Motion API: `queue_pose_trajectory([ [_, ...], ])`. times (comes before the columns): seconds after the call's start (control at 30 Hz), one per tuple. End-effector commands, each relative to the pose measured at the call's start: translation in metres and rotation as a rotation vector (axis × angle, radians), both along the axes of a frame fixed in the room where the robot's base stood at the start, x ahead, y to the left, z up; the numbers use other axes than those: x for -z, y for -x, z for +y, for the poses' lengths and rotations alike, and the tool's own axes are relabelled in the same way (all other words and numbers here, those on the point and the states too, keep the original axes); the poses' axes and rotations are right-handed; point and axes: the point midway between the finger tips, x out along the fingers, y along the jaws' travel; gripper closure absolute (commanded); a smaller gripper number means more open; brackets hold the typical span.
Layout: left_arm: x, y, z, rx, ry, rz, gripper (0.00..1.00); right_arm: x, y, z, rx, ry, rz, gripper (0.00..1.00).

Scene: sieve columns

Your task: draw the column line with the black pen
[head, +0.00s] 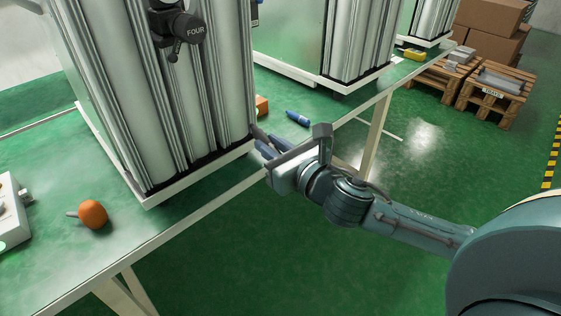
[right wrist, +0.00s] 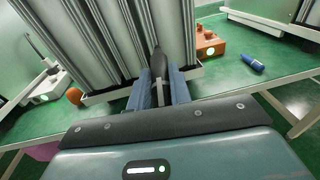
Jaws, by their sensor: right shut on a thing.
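The tall sieve column (head: 178,90) with pale ribbed panels stands on a white-edged base on the green table; a black fitting (head: 185,27) on its face reads FOUR. It also fills the upper middle of the right wrist view (right wrist: 110,40). My right gripper (head: 262,144) is at the column's lower right corner, by the table's front edge. In the right wrist view its blue fingers are shut on a dark, upright piece, the black pen (right wrist: 159,66). The pen's tip is not clear, and I cannot tell whether it touches the column. My left gripper is not in view.
A blue marker (head: 297,118) and an orange box (head: 262,106) lie behind the gripper. An orange round-headed tool (head: 93,214) and a grey box (head: 12,215) are at the left. More columns (head: 345,45) stand farther back.

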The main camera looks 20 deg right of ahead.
Motion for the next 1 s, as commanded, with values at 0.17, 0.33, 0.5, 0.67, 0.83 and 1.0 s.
queue_pose_trajectory([
  [0.17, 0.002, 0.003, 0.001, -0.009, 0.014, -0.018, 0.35, 0.002, -0.01, 0.001, -0.094, -0.003, -0.026, 1.0],
  [0.33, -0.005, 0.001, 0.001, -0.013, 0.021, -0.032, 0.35, 0.0, -0.017, 0.005, -0.113, -0.01, -0.03, 1.0],
  [0.5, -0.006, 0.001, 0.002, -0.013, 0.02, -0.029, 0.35, 0.0, -0.033, 0.011, -0.111, -0.012, -0.03, 1.0],
  [0.67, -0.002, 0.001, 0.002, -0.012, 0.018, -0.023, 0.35, 0.001, -0.049, 0.016, -0.111, -0.011, -0.029, 1.0],
  [0.83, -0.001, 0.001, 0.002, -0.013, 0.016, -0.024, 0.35, 0.001, -0.061, 0.021, -0.111, -0.009, -0.028, 1.0],
  [1.0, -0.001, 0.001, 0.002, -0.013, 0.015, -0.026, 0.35, 0.001, -0.066, 0.023, -0.111, -0.008, -0.027, 1.0],
])
